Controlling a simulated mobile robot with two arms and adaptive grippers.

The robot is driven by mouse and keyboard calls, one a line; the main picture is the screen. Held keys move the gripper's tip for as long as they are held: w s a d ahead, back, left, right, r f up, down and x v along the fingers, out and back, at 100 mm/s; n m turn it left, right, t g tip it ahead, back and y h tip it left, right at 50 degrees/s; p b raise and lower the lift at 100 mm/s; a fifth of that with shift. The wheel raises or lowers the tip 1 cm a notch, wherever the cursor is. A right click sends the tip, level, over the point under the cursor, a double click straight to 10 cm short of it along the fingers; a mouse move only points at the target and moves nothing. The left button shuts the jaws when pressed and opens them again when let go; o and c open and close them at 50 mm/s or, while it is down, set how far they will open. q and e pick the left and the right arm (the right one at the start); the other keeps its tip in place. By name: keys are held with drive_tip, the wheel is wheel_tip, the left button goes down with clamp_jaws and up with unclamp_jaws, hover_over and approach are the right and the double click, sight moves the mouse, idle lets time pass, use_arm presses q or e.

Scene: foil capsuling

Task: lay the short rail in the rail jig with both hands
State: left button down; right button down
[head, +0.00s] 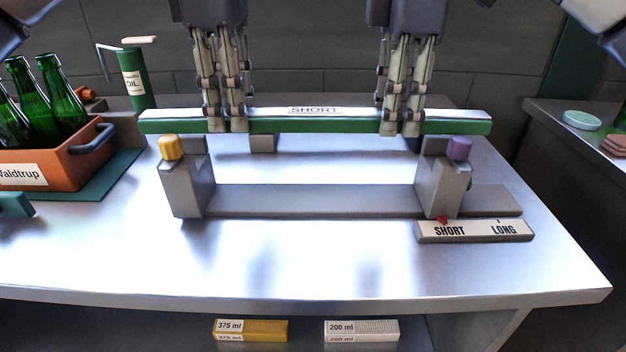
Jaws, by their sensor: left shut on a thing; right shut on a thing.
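The short rail (275,124) is a long green bar with a white top labelled SHORT. It is level and spans across the rail jig (310,200), at or just above its two grey posts; I cannot tell if it touches them. The left post carries a yellow knob (170,148), the right post a purple knob (459,149). My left gripper (225,125) is shut on the rail left of its label. My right gripper (401,128) is shut on it right of the label. A SHORT/LONG scale plate (475,231) has a red marker at SHORT.
An orange crate (75,168) of green bottles stands at the left on a green mat (118,180). A green oil can (133,80) stands behind it. Yellow (250,330) and white (361,330) boxes lie below the table. The table front (270,265) is clear.

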use_arm(q)
drive_tip(key=shift+f, duration=0.35)
use_arm(e)
drive_tip(key=shift+f, duration=0.3)
